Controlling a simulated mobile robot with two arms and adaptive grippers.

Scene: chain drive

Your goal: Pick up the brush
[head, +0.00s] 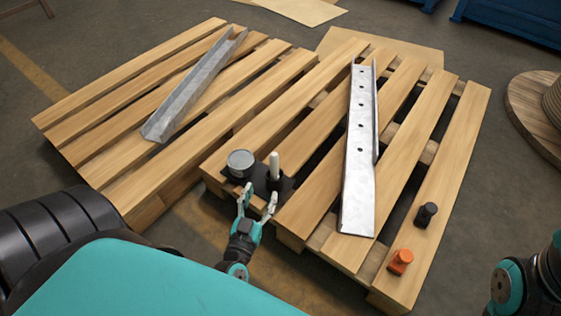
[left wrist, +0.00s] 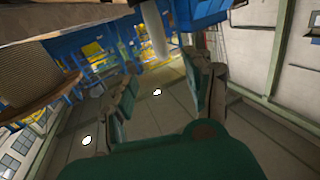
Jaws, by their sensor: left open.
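The brush (head: 274,167) stands upright on a dark flat holder (head: 261,182) at the near left corner of the right pallet. Its pale, rounded handle points up. My left gripper (head: 258,199) is open, just in front of the brush on the near side, and its fingers do not close on anything. In the left wrist view, the open fingers (left wrist: 160,78) spread to either side, and a pale rod (left wrist: 156,38), which looks like the brush handle, shows at the top between them. The brush's lower end is not clear. My right gripper is out of view.
A grey can (head: 241,161) stands close to the left of the brush. Metal channels lie on the left pallet (head: 110,87) and right pallet (head: 300,150). An orange part (head: 400,261) and a black part (head: 426,214) stand at the right. A wooden spool (head: 530,110) is beyond.

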